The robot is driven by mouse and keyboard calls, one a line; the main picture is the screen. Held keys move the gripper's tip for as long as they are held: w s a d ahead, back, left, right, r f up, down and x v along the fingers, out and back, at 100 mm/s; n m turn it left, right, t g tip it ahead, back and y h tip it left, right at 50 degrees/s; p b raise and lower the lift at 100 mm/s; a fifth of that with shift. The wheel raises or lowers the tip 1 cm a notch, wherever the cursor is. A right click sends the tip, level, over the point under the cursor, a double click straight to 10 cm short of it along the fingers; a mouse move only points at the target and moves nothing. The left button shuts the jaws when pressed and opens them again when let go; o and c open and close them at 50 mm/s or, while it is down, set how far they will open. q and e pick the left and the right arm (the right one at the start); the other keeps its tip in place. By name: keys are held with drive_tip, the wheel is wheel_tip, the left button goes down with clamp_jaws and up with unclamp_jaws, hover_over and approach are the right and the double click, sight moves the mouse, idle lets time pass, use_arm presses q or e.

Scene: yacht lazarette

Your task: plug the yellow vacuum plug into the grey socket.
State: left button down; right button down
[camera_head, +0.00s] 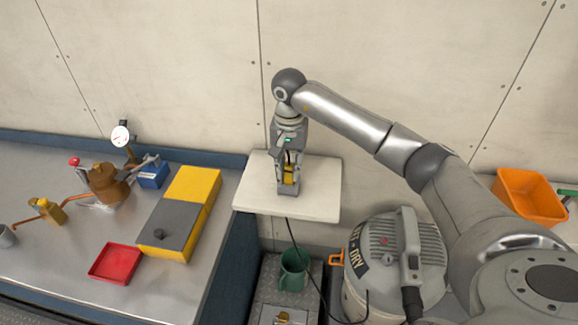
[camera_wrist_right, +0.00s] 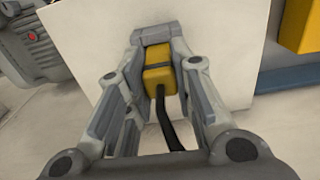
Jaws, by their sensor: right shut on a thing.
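The yellow vacuum plug (camera_head: 289,173) is held between the fingers of my right gripper (camera_head: 288,188), above or at the white board. In the right wrist view the plug (camera_wrist_right: 158,68) sits between the two fingers (camera_wrist_right: 160,62), with its black cord (camera_wrist_right: 165,118) trailing back toward the palm. A grey block (camera_wrist_right: 160,32) lies just beyond the plug, between the fingertips; it looks like the grey socket. I cannot tell whether the plug touches it or is in it. My left gripper is not in view.
The cord runs down to the wet/dry vacuum (camera_head: 365,265). At left, the bench holds a yellow box with grey lid (camera_head: 200,190), a red tray (camera_head: 117,263) and a brown pot (camera_head: 106,185). A green mug (camera_head: 292,270) stands below.

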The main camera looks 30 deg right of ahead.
idle(0.4)
drive_tip(key=c, duration=1.2)
unclamp_jaws()
drive_tip(key=shift+o, duration=0.2)
